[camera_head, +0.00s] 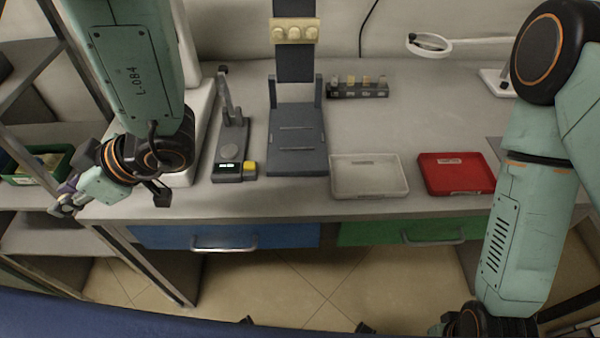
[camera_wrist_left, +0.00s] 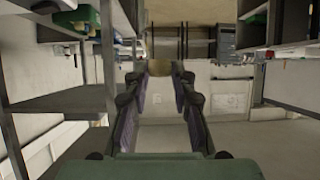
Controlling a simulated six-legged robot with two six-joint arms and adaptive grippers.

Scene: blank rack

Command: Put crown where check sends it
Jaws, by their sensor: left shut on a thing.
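My left gripper (camera_head: 62,205) is at the far left, out past the bench's left end. In the left wrist view its fingers (camera_wrist_left: 164,70) are shut on a small tan piece (camera_wrist_left: 160,68) at their tips; whether this is the crown I cannot tell. A white tray (camera_head: 368,188) and a red tray (camera_head: 455,186) lie at the bench front, both empty. My right gripper is out of view; its arm reaches below the picture.
A dark stand (camera_head: 297,140) sits mid-bench, with cream tooth-like pieces (camera_head: 295,32) above it. A rack (camera_head: 357,90) holds several small blanks. A ring lamp (camera_head: 430,45) is behind. Shelves with a green bin (camera_head: 35,165) stand at left, near my gripper.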

